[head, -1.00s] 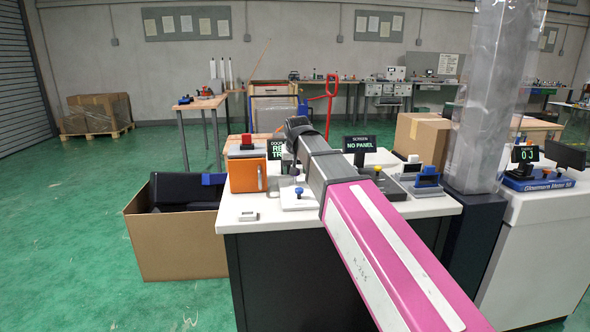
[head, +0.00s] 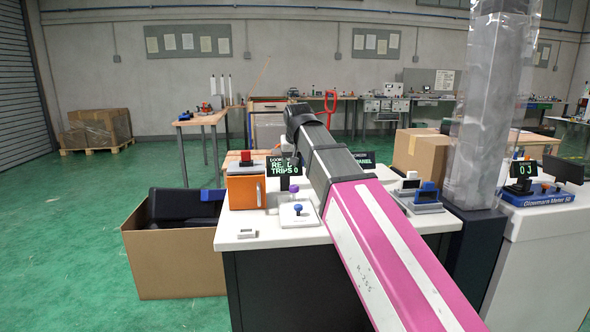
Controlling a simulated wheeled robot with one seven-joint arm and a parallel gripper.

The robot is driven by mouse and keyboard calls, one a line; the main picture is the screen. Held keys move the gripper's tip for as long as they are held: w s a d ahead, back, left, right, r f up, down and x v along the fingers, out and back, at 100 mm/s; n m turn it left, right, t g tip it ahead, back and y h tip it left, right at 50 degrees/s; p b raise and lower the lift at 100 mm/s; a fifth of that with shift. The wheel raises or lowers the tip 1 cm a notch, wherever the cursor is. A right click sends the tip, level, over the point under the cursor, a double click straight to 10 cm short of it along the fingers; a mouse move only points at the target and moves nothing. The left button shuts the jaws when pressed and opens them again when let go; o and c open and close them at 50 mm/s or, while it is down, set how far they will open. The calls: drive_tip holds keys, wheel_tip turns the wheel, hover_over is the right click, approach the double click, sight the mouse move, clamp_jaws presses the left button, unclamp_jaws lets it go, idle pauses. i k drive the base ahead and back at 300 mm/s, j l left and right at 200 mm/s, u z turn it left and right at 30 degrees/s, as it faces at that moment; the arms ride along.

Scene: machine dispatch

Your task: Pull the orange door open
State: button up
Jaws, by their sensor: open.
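The orange door (head: 242,193) is the front of a small box at the left end of the white-topped bench. It looks shut, with a pale upright handle at its right edge. A red block sits on top of the box. My arm reaches from the lower right over the bench and bends down behind its dark elbow. A part of it partly covers the door display (head: 283,170), which reads "TRIPS 0" below partly hidden words. My gripper's fingers cannot be made out, hidden behind my arm and the display area.
The white bench top (head: 232,232) carries a small plate with a blue knob (head: 298,209) and a blue-topped device (head: 427,194). A cardboard box (head: 418,152) stands at the back. An open carton (head: 180,262) with dark items stands on the floor at left. A clear-wrapped column (head: 490,110) rises at right.

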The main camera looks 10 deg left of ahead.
sight(245, 192)
drive_tip(key=k+l, duration=0.1)
drive_tip(key=l, duration=0.25)
drive_tip(key=k+l, duration=0.15)
drive_tip(key=l, duration=0.15)
drive_tip(key=k+l, duration=0.1)
drive_tip(key=l, duration=0.25)
drive_tip(key=k+l, duration=0.15)
drive_tip(key=l, duration=0.15)
